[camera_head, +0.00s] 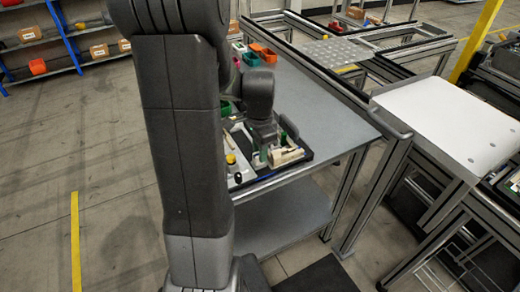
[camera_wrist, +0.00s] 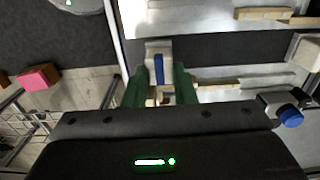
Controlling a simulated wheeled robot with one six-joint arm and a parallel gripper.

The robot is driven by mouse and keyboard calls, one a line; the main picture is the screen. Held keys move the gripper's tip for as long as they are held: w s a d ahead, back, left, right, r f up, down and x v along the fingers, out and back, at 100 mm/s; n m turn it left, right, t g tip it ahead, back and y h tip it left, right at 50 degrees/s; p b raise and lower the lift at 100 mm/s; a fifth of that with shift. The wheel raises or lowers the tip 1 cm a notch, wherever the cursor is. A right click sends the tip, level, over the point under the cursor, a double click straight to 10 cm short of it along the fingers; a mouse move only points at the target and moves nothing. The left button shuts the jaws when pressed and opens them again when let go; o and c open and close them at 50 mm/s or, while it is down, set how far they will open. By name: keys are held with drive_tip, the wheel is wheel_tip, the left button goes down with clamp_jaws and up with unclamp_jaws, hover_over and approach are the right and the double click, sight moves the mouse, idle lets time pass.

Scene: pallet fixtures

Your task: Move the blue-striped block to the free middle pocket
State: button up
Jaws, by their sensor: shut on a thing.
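The blue-striped block (camera_wrist: 158,62) is pale with a blue stripe down its face. It sits between the green fingers of my gripper (camera_wrist: 160,84) in the wrist view, and the gripper is shut on it. In the head view my gripper (camera_head: 271,147) is over the black-edged tray (camera_head: 304,160) at the front of the grey table. The block cannot be made out clearly there. I cannot tell whether the block touches anything below it. The middle pocket cannot be picked out in either view.
Beige pieces (camera_head: 287,156) stand close beside my gripper. A yellow-topped piece (camera_head: 231,159) and a black knob (camera_head: 238,178) are at the tray's left. A blue-capped part (camera_wrist: 290,117) shows at right in the wrist view. The grey table (camera_head: 325,115) is clear right of the tray.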

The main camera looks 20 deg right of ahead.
drive_tip(key=o, duration=1)
drive_tip(key=shift+o, duration=0.2)
wheel_tip(320, 180, up, 14)
drive_tip(key=shift+f, duration=0.1)
